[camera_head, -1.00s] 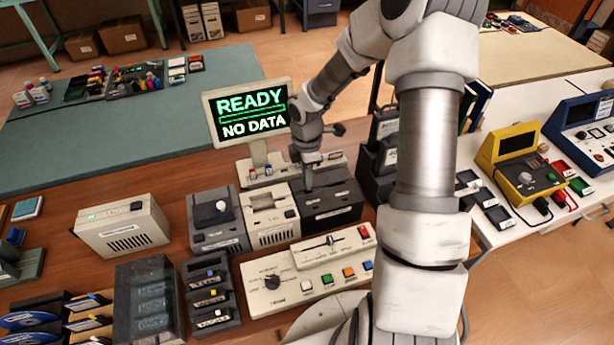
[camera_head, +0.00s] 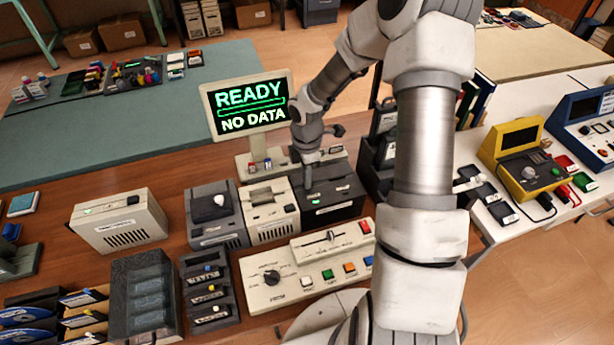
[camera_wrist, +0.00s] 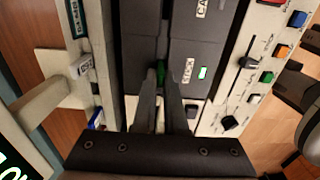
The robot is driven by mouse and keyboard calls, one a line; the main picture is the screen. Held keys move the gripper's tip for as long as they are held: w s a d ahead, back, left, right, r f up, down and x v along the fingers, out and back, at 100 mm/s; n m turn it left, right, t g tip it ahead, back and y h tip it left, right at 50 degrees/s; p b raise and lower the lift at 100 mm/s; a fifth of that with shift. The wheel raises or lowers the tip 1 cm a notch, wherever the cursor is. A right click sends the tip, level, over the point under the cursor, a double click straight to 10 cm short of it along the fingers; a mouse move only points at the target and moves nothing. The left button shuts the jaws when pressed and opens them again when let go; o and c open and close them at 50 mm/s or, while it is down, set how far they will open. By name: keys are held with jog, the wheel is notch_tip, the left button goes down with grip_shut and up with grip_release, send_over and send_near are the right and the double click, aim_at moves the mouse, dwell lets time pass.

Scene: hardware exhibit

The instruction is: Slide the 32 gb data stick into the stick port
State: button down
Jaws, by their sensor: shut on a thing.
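My gripper (camera_wrist: 162,88) is shut on a small green piece, which I take to be the data stick (camera_wrist: 160,72). Only a bit of the stick shows between the fingertips. The stick port unit is a dark box (camera_head: 338,203), with my gripper (camera_head: 308,182) pointing down over its left part in the head view. In the wrist view the port unit (camera_wrist: 190,92) has a label reading STICK beside a lit green mark. The stick is at the groove near that label; how deep it sits cannot be told, and its 32 gb marking is hidden.
A beige unit (camera_head: 270,212) stands against the port unit's left side. A control panel (camera_head: 320,272) with a slider, knob and coloured buttons lies in front. A monitor (camera_head: 248,104) behind reads READY, NO DATA. A dark rack (camera_head: 376,160) stands close on the right.

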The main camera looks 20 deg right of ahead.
jog(key=c, duration=0.9)
grip_release()
jog(key=shift+r, duration=0.15)
notch_tip(320, 180, up, 8)
jog(key=p, duration=0.7)
